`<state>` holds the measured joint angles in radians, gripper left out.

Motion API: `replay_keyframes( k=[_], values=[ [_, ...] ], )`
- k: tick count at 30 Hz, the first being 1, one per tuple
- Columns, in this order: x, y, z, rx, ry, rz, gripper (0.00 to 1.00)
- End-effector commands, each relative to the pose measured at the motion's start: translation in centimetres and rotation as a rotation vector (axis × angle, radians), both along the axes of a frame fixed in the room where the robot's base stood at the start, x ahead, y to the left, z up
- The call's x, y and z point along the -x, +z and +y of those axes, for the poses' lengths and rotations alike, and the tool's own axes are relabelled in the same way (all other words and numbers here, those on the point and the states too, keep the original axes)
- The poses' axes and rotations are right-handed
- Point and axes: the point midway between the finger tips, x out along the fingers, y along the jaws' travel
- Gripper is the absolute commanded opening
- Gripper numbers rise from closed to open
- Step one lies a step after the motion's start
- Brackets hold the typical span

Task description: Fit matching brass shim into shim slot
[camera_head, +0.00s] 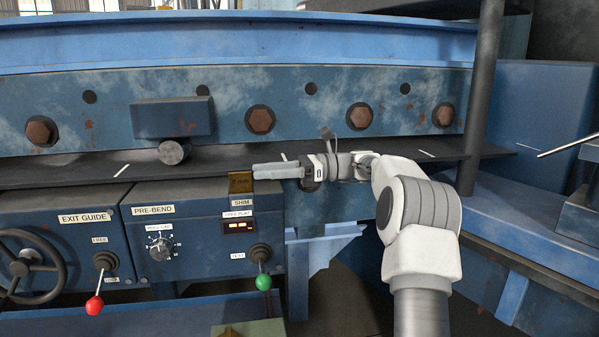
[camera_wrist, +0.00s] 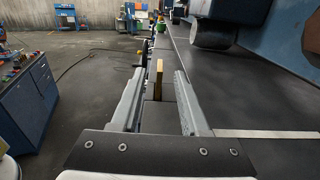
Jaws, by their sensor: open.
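A brass shim (camera_head: 241,183) stands directly above the SHIM label (camera_head: 241,202) on the blue control panel in the head view. The slot itself is hidden, and I cannot tell how deep the shim sits. My gripper (camera_head: 255,170) reaches in from the right with its fingers pointing left, their tips at the shim. In the wrist view the upright shim (camera_wrist: 159,78) shows between my two open fingers (camera_wrist: 160,72), with a gap on each side. My gripper is open and holds nothing.
A dark plate (camera_head: 80,168) runs along the machine behind the panel. A green-knobbed lever (camera_head: 263,281) and a small display (camera_head: 239,226) sit below the shim. A red-knobbed lever (camera_head: 95,304) is further left. A pale green box top (camera_head: 262,328) shows at the bottom edge.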

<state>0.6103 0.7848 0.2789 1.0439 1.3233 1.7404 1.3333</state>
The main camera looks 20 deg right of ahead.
Motion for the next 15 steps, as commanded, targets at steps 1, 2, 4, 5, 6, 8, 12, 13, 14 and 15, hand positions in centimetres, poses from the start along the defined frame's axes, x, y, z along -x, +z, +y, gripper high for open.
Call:
replay_keyframes(
  k=[1,2,4,5,6,8,12,13,14,15],
  values=[
    [0.2,-0.2,-1.5,0.0,-0.004,-0.002,0.45],
    [0.3,-0.1,-2.2,0.0,-0.004,-0.002,0.45],
    [0.6,-0.1,-3.8,-0.001,-0.004,-0.002,0.45],
    [0.8,0.0,-4.5,-0.001,-0.004,-0.002,0.45],
    [0.9,0.0,-5.2,-0.001,-0.004,-0.001,0.45],
    [1.1,0.0,-6.3,-0.001,-0.002,-0.002,0.45],
    [1.4,0.1,-7.7,-0.001,0.0,-0.001,0.45],
    [1.5,0.1,-7.9,-0.001,0.0,-0.001,0.45],
    [1.5,0.1,-8.1,0.0,0.0,-0.001,0.45],
    [1.5,0.1,-8.3,0.0,0.0,-0.002,0.45]
  ],
)
